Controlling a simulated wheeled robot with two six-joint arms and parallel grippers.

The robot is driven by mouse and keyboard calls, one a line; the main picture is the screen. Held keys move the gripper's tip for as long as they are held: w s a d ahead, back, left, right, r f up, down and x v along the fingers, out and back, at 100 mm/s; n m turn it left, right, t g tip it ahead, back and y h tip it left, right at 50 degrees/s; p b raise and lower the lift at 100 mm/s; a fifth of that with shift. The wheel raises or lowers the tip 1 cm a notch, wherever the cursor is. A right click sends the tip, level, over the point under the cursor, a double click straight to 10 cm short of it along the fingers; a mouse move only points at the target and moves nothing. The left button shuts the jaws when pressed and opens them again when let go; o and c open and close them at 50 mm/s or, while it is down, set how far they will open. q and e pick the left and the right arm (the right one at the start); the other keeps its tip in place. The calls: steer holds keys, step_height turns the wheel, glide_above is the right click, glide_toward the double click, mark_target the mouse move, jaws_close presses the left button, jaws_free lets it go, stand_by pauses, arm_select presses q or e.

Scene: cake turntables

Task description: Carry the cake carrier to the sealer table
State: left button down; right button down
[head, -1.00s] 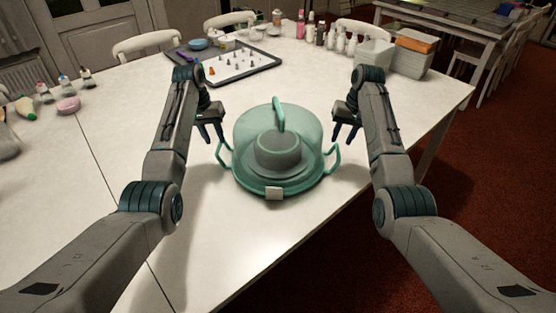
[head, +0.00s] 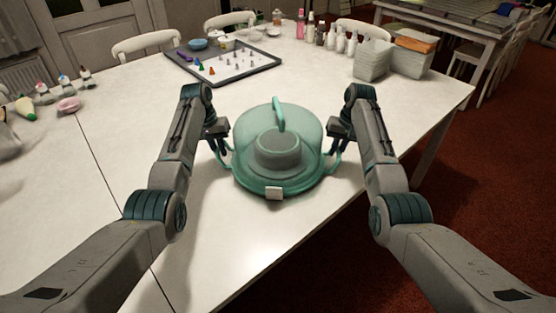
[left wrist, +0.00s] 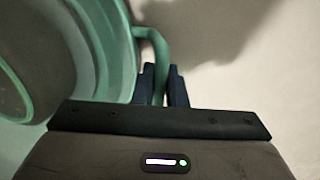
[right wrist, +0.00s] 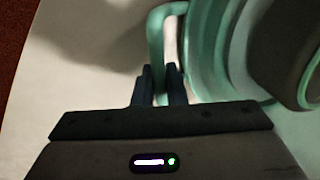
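The cake carrier (head: 300,127) stands upright on the white table, with a clear green dome, a top handle and a green loop handle on each side. A grey round cake (head: 279,147) sits inside it. My left gripper (head: 222,150) is at the left loop handle; in the left wrist view its fingers (left wrist: 162,85) are close on both sides of the green loop (left wrist: 159,52). My right gripper (head: 335,148) is at the right loop handle; in the right wrist view its fingers (right wrist: 159,85) hold the loop (right wrist: 155,40) between them. I cannot tell which table is the sealer table.
A tray with small cones (head: 225,63) lies behind the carrier. Bottles (head: 330,38) and grey tubs (head: 374,60) stand at the back right. Piping bags and a pink dish (head: 68,105) are at the left. Another table (head: 465,25) with chairs stands across the red floor (head: 500,170).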

arm_select(q)
steer(key=shift+w+r, duration=0.1)
steer(key=shift+r, duration=0.1)
arm_select(e)
steer(key=shift+w+r, duration=0.1)
steer(key=shift+r, duration=0.05)
